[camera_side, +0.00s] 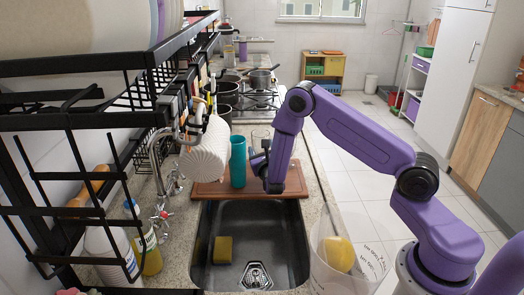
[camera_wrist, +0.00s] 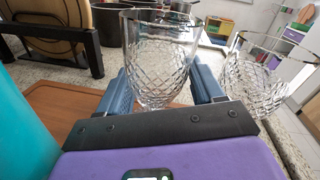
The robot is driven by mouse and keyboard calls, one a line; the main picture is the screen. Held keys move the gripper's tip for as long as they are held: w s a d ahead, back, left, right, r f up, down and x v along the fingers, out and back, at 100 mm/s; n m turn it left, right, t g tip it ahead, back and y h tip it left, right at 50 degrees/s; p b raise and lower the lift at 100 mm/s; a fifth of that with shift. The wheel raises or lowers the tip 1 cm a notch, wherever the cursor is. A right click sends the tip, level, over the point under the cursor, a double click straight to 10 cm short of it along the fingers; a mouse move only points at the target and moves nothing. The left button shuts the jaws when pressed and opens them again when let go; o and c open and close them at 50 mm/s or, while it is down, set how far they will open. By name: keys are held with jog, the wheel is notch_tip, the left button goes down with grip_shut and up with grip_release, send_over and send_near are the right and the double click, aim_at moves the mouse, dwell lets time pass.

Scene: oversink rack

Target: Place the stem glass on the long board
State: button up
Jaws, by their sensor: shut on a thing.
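My gripper (camera_side: 260,156) is low over the counter behind the sink, beside the teal tumbler. In the wrist view its two blue fingers (camera_wrist: 160,92) are closed around a clear cut-pattern glass (camera_wrist: 160,50), upright between them. Its foot is hidden by the gripper, so I cannot tell whether it touches the surface below. A brown wooden board (camera_side: 210,189) lies behind the basin, and its surface also shows in the wrist view (camera_wrist: 62,105). A second clear patterned glass (camera_wrist: 255,85) stands to the right, apart from the held one.
A teal tumbler (camera_side: 238,160) stands close left of my gripper. A clear bin (camera_side: 340,270) is front right.

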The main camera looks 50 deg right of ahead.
jog(key=shift+f, duration=0.25)
jog(key=o, duration=0.9)
jog(key=shift+c, duration=0.2)
